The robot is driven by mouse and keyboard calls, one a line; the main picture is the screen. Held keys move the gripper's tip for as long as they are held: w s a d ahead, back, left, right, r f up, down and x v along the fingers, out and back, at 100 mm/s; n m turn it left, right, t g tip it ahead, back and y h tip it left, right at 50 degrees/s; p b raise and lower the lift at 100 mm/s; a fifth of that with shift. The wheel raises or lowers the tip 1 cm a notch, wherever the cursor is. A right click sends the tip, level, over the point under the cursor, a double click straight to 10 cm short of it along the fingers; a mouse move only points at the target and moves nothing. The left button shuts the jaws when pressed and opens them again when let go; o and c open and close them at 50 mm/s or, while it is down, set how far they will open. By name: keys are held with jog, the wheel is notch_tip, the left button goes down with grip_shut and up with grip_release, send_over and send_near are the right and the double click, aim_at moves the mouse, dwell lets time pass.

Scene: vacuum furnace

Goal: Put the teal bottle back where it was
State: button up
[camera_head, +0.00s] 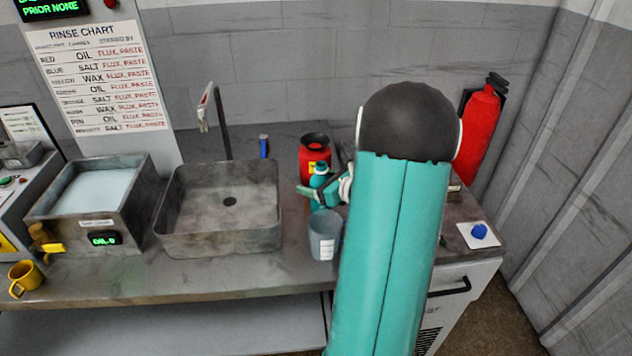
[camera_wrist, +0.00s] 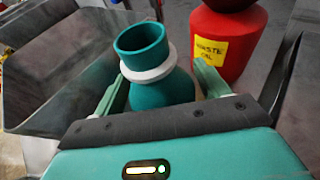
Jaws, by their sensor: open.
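The teal bottle (camera_head: 319,180) stands on the counter between the sink and the red waste oil container. In the wrist view the bottle (camera_wrist: 160,80) has an open teal mouth and a pale ring around its neck. My gripper (camera_head: 312,197) is at the bottle. Its two fingers, also seen in the wrist view (camera_wrist: 160,88), are open on either side of the bottle's body. Contact with either finger cannot be made out. The bottle's lower part is hidden by my gripper.
The red container (camera_head: 314,152) stands close behind the bottle, and a grey cup (camera_head: 324,236) stands in front. The sink (camera_head: 218,238) is to the left. A small blue item (camera_head: 264,146) stands behind it. A white pad with a blue object (camera_head: 479,232) lies at right.

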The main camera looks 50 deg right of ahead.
jog(key=shift+r, duration=0.2)
jog(key=a+v, duration=0.1)
jog(key=v, duration=1.1)
jog(key=w+a+r+n+g+y, duration=0.2)
jog(key=a+n+g+y, duration=0.15)
jog(key=a+n, duration=0.65)
jog(key=w+a+r+n+g+y, duration=0.2)
jog(key=a+r+n+g, duration=0.3)
jog(key=a, duration=1)
jog(key=s+a+r+n+h, duration=0.1)
jog(key=s+a+n+h, duration=0.2)
jog(key=a+n, duration=0.3)
jog(key=s+a+r+n+h, duration=0.2)
jog(key=a+n, duration=0.4)
jog(key=n, duration=0.8)
jog(key=s+h, duration=0.1)
jog(key=s, duration=0.1)
jog(key=shift+s, duration=0.3)
